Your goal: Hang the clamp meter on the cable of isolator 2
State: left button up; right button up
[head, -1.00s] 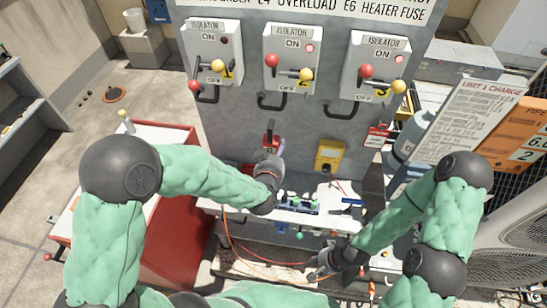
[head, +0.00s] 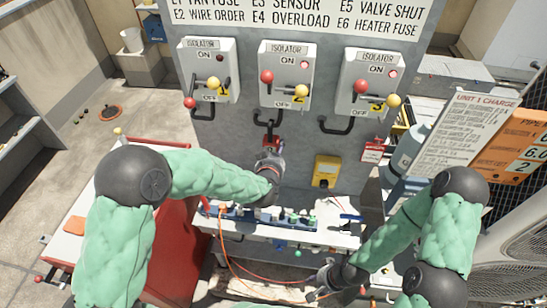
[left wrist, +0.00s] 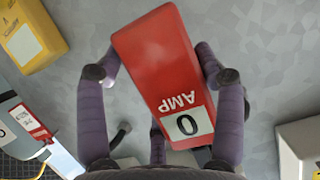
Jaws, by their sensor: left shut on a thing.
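The red clamp meter (head: 271,141) is held upright in front of the grey panel, just under isolator 2 (head: 286,75). In the left wrist view the meter (left wrist: 160,65) shows its "AMP 0" label between the purple fingers. My left gripper (head: 270,154) is shut on it. The meter's upper end is at the black cable (head: 258,117) below isolator 2; whether it is around the cable or only in front of it I cannot tell. My right gripper (head: 322,284) is low at the right by the bench, small and partly hidden, its fingers unclear.
Isolator 1 (head: 208,72) and isolator 3 (head: 369,84) flank isolator 2, each with a black cable loop below. A yellow box (head: 326,171) is on the panel to the right of the meter. A cluttered bench (head: 335,240) with an orange wire stands below.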

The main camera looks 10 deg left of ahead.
pick_arm(q)
jog(key=shift+b+x, duration=0.75)
jog(key=shift+x, duration=1.1)
jog(key=shift+f, duration=0.1)
jog(key=o, duration=1.4)
jog(key=v, duration=1.2)
